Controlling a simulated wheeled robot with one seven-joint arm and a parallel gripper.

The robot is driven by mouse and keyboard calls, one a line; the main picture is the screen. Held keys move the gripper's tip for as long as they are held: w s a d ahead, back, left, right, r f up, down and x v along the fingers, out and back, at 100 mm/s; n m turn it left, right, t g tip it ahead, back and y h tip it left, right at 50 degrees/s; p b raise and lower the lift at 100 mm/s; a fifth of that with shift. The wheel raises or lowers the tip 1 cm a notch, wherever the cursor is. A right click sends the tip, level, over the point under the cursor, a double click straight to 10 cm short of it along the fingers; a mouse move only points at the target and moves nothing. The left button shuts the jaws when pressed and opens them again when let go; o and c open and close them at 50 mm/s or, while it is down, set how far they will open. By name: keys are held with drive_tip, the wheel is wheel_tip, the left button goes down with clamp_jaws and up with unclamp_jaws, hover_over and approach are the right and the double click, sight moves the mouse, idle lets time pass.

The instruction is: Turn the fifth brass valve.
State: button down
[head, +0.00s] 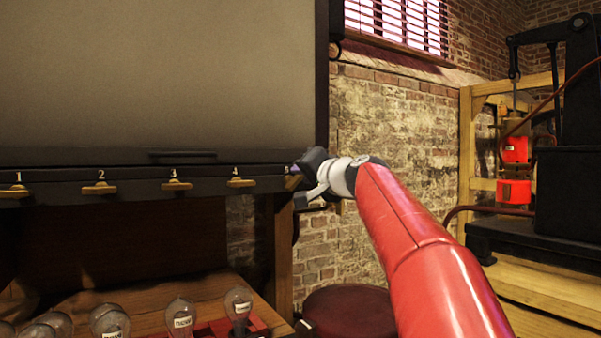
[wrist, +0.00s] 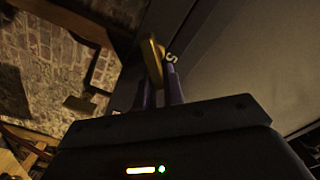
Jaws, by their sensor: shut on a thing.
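My gripper (head: 292,172) is at the right end of a dark ledge (head: 132,190), past the valve numbered 4. In the wrist view its two purple fingers (wrist: 160,92) are shut on the fifth brass valve (wrist: 154,60), beside a label that reads 5. In the head view my gripper and red arm mostly hide this valve. The other brass valves sit in a row along the ledge: valve 1 (head: 15,191), valve 2 (head: 100,188), valve 3 (head: 176,184) and valve 4 (head: 241,182). All of these show their handles lying roughly level.
A large grey panel (head: 160,80) rises above the ledge. Several labelled glass bulbs (head: 181,318) stand on a wooden surface below. A round dark red seat (head: 350,312) is below my arm. Black machinery (head: 567,190) stands at the right; a brick wall (head: 390,130) is behind.

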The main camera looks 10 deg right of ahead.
drive_tip(key=shift+w+d+f+m+p, duration=0.15)
drive_tip(key=shift+f+m, duration=0.15)
drive_tip(key=shift+m, duration=1.05)
drive_tip(key=shift+s+d+f+m+p, duration=0.1)
drive_tip(key=shift+f+m, duration=0.15)
drive_tip(key=shift+m, duration=1.15)
drive_tip(key=shift+w+d+f+m+p, duration=0.15)
drive_tip(key=shift+f+m, duration=0.15)
drive_tip(key=shift+m, duration=1.05)
drive_tip(key=shift+a+f, duration=0.1)
drive_tip(key=c, duration=1.5)
unclamp_jaws()
drive_tip(key=shift+s, duration=0.1)
drive_tip(key=b+v, duration=0.2)
drive_tip(key=v, duration=0.5)
drive_tip(key=shift+s, duration=0.35)
